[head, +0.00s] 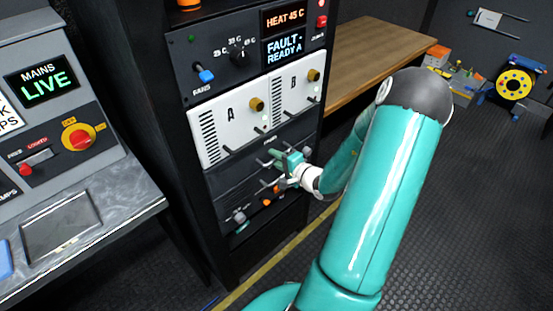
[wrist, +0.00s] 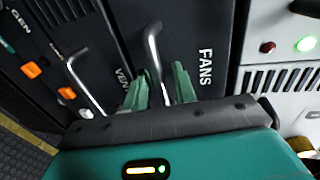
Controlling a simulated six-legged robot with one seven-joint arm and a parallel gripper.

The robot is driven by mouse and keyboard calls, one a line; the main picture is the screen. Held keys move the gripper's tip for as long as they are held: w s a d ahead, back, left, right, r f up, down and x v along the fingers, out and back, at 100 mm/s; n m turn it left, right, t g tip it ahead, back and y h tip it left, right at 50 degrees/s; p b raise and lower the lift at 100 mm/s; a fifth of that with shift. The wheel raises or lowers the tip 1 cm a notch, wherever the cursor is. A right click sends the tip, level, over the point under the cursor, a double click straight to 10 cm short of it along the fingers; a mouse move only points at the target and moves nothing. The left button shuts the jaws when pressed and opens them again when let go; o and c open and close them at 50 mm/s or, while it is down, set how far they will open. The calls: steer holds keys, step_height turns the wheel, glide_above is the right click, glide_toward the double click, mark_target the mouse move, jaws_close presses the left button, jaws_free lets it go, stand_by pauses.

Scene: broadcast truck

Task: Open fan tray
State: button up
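The fan tray (head: 232,170) is a dark drawer front in the rack, below the white A and B modules, and it looks flush with the rack. In the wrist view its FANS lettering (wrist: 205,67) shows beside a bent grey metal handle (wrist: 153,42). My gripper (head: 279,160) is at the tray front. In the wrist view its two green fingers (wrist: 163,82) stand apart with the handle's bar running between them. A small gap shows on one side of the bar. The handle's lower end is hidden behind the gripper body.
A second bent handle (wrist: 80,68) and orange switches (wrist: 31,69) are on the VENT and GEN panel beside the tray. White modules (head: 225,125) sit above. A grey console (head: 95,220) stands left and a wooden bench (head: 375,50) right. Floor right of my arm is clear.

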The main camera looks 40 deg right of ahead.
jaws_close()
